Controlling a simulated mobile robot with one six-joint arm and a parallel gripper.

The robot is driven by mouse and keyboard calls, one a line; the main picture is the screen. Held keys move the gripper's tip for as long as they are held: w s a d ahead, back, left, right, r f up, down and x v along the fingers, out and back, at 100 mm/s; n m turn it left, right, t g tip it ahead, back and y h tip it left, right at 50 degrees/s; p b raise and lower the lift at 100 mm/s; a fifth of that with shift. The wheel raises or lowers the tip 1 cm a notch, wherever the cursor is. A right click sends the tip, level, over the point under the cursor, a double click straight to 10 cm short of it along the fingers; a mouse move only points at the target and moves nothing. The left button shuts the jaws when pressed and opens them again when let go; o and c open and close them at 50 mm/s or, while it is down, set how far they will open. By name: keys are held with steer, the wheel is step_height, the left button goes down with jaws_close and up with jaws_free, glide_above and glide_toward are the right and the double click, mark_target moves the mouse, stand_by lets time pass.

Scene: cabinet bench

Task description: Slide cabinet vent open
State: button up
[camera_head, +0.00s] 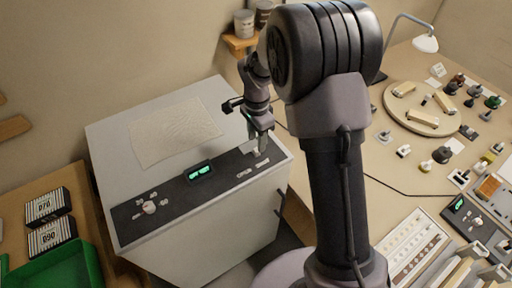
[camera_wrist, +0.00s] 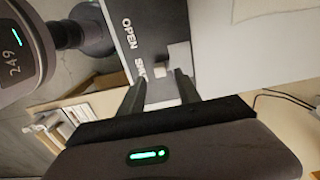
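The white cabinet (camera_head: 225,225) has a dark control panel (camera_head: 222,176) along its top front edge. The small pale vent slider knob (camera_wrist: 160,72) sits on the panel in the wrist view, beside a light grey plate (camera_wrist: 179,54). The printed word OPEN (camera_wrist: 128,34) is above and left of it, with a second, partly covered word below. My gripper (camera_wrist: 161,84) is open, with one finger on each side of the knob and visible gaps. In the head view my gripper (camera_head: 259,142) is over the panel's right end, hiding part of the slider area.
A dial (camera_head: 149,207) and a lit green display (camera_head: 199,171) are on the panel. A paper sheet (camera_head: 174,131) lies on the cabinet top. A green bin (camera_head: 62,268) stands at left. The right bench holds a round board (camera_head: 398,115) and many small parts.

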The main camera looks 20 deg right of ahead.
mark_target(256, 149)
step_height(256, 149, down, 4)
steer(key=shift+f, duration=0.1)
steer(key=shift+c, duration=0.2)
jaws_close()
stand_by(1.3)
steer(key=shift+a, duration=0.1)
